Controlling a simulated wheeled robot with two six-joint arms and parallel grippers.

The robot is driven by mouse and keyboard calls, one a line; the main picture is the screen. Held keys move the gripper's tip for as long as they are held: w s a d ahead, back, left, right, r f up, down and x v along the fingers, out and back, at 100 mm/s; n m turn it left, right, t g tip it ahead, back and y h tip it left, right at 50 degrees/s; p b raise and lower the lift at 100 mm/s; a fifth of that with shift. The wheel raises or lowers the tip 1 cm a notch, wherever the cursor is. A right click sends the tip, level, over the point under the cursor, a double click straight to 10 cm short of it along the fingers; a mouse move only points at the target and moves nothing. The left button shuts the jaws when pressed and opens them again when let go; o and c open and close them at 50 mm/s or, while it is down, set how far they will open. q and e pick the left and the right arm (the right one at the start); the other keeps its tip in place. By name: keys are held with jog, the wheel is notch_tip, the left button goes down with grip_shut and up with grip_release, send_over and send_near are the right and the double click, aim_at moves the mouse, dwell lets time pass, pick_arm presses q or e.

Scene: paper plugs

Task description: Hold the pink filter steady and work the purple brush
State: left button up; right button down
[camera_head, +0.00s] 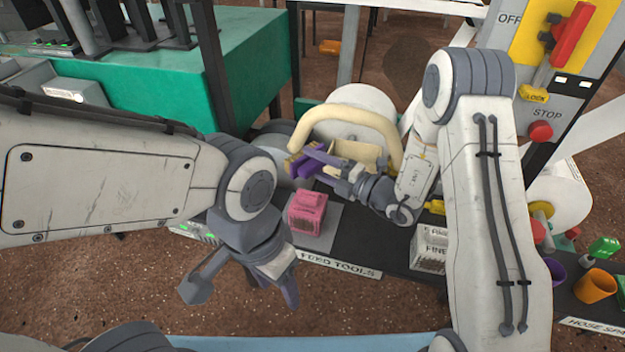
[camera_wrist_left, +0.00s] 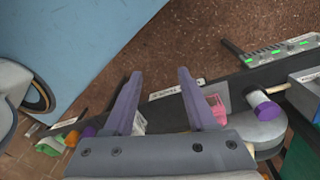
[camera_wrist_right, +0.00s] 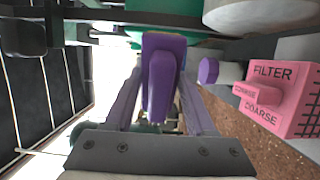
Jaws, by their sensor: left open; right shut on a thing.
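The pink filter (camera_head: 307,213) stands on a grey pad on the dark bench. It shows at the right of the right wrist view (camera_wrist_right: 282,98), with "FILTER" and "COARSE" lettering, and partly behind a finger in the left wrist view (camera_wrist_left: 214,106). My right gripper (camera_head: 325,168) is shut on the purple brush (camera_wrist_right: 161,78), behind and above the filter. The brush also shows in the head view (camera_head: 300,165), partly hidden by the gripper. My left gripper (camera_head: 243,292) is open and empty, in front of the bench, to the lower left of the filter.
A cream curved handle (camera_head: 348,117) and a white roll stand behind my right gripper. A white "FINE" box (camera_head: 430,248) sits right of the filter. An orange cup (camera_head: 595,286) is at the far right. The floor in front is clear.

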pick_arm(q)
jog(key=w+r+n, duration=0.2)
jog(key=w+n, duration=0.5)
jog(key=w, duration=0.6)
jog(key=w+a+f+n, duration=0.1)
jog(key=w+a+n, duration=0.15)
jog(key=w, duration=0.35)
jog(key=w+a+f+n+h, duration=0.1)
jog(key=w+a+n, duration=0.15)
jog(key=w, duration=0.25)
jog(key=w+a+f+n, duration=0.1)
jog(key=w+a+n, duration=0.15)
jog(key=w, duration=0.35)
jog(key=n+g+h, duration=0.4)
jog(key=n+h, duration=0.3)
jog(key=h, duration=0.4)
send_near(306, 194)
jog(key=x, duration=1)
jog(key=shift+s+d+f, duration=0.15)
jog(key=shift+d, duration=0.15)
grip_shut()
